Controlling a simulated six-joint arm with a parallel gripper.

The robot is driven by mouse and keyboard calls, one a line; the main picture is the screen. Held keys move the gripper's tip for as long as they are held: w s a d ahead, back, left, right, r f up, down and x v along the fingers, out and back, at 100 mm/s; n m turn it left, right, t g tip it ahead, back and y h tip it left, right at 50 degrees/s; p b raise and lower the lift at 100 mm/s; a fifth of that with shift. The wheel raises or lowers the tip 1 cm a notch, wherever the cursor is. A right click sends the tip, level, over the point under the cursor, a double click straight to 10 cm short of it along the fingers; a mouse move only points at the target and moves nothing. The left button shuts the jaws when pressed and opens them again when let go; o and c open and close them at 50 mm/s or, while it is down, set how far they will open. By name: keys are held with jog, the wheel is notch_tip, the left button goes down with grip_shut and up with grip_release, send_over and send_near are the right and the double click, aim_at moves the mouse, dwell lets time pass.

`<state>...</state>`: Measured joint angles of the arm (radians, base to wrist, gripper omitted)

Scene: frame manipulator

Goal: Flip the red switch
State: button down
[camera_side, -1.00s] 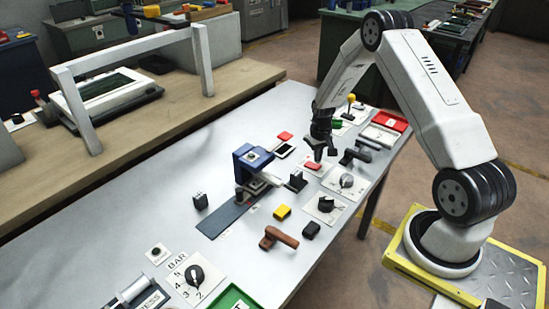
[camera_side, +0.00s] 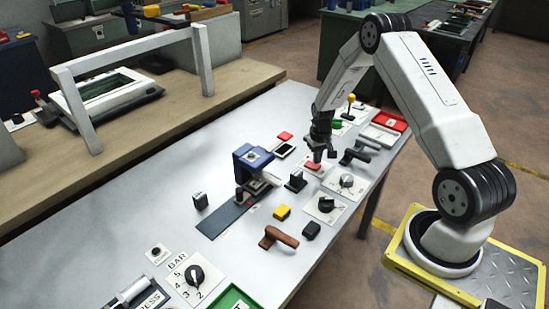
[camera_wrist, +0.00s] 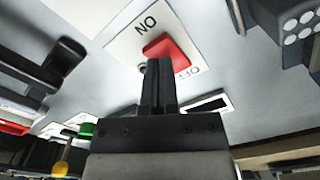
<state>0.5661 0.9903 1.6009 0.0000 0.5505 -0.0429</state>
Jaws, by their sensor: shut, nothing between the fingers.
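In the side view the red switch (camera_side: 312,168) lies directly below my fingertips. My gripper (camera_side: 321,158) points down with its fingers together and nothing between them. In the wrist view my gripper (camera_wrist: 159,66) overlaps the near edge of the red switch. I cannot tell whether the fingertips touch it.
A blue clamp-like device (camera_side: 250,160) stands to the left. The left tabletop is largely clear.

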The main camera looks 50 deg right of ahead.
aim_at(315, 167)
jog(key=shift+f, duration=0.9)
dwell(0.8)
jog(key=shift+r, duration=3.55)
jog(key=shift+a+r, duration=0.35)
jog(key=shift+a, duration=0.1)
jog(key=s+a+r+n+t, duration=0.1)
jog(key=s+a+r, duration=0.3)
jog(key=a, duration=0.4)
jog(key=s+a+r+n, duration=0.3)
jog(key=s+a+r, duration=0.1)
jog(key=a, duration=0.4)
jog(key=s+a+r+n+t, duration=0.1)
jog(key=s+a+r+n, duration=0.1)
jog(key=a, duration=0.7)
jog(key=s+r, duration=0.1)
jog(key=s, duration=0.1)
jog(key=shift+s+r+t, duration=0.3)
jog(key=shift+s+r, duration=0.1)
